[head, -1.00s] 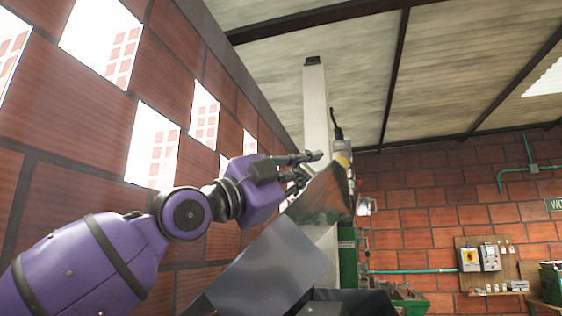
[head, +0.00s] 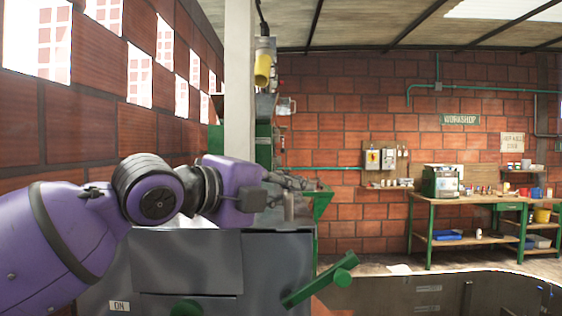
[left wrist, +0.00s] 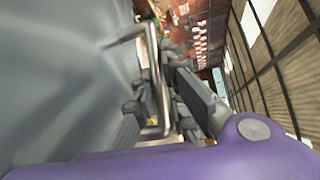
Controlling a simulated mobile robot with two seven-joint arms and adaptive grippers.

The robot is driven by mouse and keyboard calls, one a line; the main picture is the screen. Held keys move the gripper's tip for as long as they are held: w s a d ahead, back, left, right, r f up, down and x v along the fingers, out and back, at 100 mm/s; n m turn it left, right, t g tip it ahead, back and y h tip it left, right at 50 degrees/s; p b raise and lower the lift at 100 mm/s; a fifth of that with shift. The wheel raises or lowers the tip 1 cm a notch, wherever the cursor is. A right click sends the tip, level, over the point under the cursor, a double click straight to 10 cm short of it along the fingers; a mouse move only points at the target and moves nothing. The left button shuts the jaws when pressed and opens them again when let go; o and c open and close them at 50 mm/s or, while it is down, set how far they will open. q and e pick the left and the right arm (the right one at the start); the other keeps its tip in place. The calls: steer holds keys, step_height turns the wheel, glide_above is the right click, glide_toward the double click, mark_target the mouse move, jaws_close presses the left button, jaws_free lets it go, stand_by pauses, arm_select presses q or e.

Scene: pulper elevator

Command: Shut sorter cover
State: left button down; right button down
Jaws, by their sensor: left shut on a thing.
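The grey sorter cover (left wrist: 60,80) fills the left of the left wrist view, with a bent metal handle (left wrist: 152,45) standing out from it. My left gripper (left wrist: 160,105) is shut on this handle. In the head view my left gripper (head: 290,187) is above the right end of the sorter's top. The grey sorter body (head: 275,272) is below my arm. The cover is low in the head view and mostly hidden by my arm, so I cannot tell whether it lies fully flat. My right gripper is not in view.
A green lever (head: 322,280) sticks out at the sorter's front right. A pale post (head: 240,80) stands behind my left forearm. A brick wall with windows runs along the left. A green workbench (head: 470,205) stands at the back right.

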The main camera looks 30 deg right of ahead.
arm_select(q)
steer(key=shift+f, duration=0.9)
steer(key=c, duration=1.8)
jaws_free()
steer(key=shift+s, duration=0.1)
steer(key=shift+o, duration=0.2)
steer(key=shift+a+r, duration=0.2)
steer(key=shift+a, duration=0.05)
steer(key=v, duration=1.1)
steer(key=shift+a+r, duration=0.2)
steer(key=shift+a, duration=0.05)
